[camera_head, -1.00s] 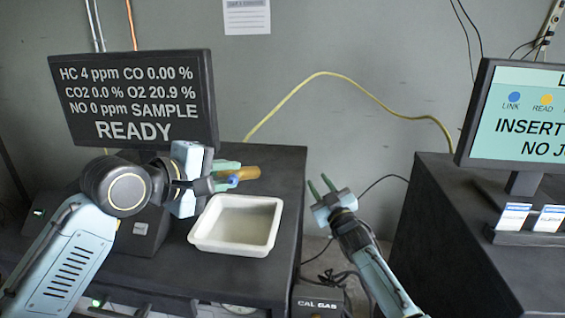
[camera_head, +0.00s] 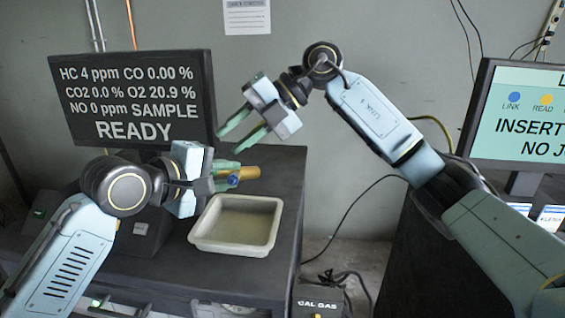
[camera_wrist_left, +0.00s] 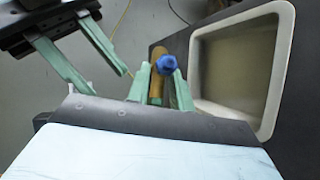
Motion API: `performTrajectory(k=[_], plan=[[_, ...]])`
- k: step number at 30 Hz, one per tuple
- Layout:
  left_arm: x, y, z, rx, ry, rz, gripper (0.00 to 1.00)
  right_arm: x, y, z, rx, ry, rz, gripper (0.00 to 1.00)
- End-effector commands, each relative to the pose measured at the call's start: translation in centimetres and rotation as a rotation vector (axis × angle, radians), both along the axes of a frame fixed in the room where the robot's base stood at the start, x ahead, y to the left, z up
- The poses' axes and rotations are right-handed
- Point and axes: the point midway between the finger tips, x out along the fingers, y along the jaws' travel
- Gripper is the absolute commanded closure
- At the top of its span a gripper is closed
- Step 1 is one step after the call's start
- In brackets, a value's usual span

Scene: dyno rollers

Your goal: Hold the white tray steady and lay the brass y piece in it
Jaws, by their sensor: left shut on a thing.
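The brass y piece (camera_head: 247,173) with a blue end (camera_head: 233,180) is held between the fingers of my left gripper (camera_head: 226,177), just behind the white tray. In the left wrist view the brass piece (camera_wrist_left: 156,88) and its blue hexagonal end (camera_wrist_left: 167,64) show between the left fingers (camera_wrist_left: 158,92). The white tray (camera_head: 228,248) is empty on the dark bench and also shows at the right of the left wrist view (camera_wrist_left: 198,70). My right gripper (camera_head: 234,138) is open and empty, above and behind the left gripper. It also shows at the upper left of the wrist view (camera_wrist_left: 106,82).
A black monitor (camera_head: 135,98) stands behind my left arm on the dark bench (camera_head: 285,190). A second screen (camera_head: 520,115) stands on the right cabinet. A gap with cables lies between the two. The tray sits near the bench's right part.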

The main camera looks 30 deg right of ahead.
Motion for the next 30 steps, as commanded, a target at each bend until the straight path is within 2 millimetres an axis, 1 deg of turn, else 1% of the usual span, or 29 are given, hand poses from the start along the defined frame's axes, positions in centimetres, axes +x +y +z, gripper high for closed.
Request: performTrajectory(k=[1, 4, 6, 7, 9, 12, 15, 20, 30], plan=[[0.0, 0.0, 0.1, -0.002, -0.001, 0.0, 1.0, 0.0, -1.9, 0.0, -0.138, 0.015, -0.058, 0.71], [0.0, 0.0, 0.1, -0.002, -0.001, 0.0, 1.0, -0.1, -5.9, -0.3, -0.383, 0.064, -0.206, 0.71], [0.0, 0.0, 0.1, -0.002, -0.001, 0.0, 1.0, -0.4, -8.1, -0.7, -0.515, 0.111, -0.297, 0.71], [0.0, 0.0, 0.1, -0.002, -0.001, 0.0, 1.0, -0.7, -8.4, -1.4, -0.559, 0.145, -0.315, 0.71], [0.0, 0.0, 0.1, -0.002, -0.001, 0.0, 1.0, -1.4, -8.5, -3.0, -0.639, 0.219, -0.336, 0.71], [0.0, 0.0, 0.1, -0.002, -0.001, 0.0, 1.0, -2.4, -7.9, -5.1, -0.709, 0.308, -0.331, 0.71], [0.0, 0.0, 0.1, -0.002, -0.001, 0.0, 1.0, -2.9, -7.6, -6.2, -0.741, 0.349, -0.325, 0.71], [0.0, 0.0, 0.1, -0.002, -0.001, 0.0, 1.0, -3.0, -7.4, -7.8, -0.748, 0.36, -0.323, 0.71], [0.0, 0.0, 0.1, -0.002, -0.001, 0.0, 1.0, -2.6, -6.8, -14.2, -0.747, 0.359, -0.319, 0.71]])
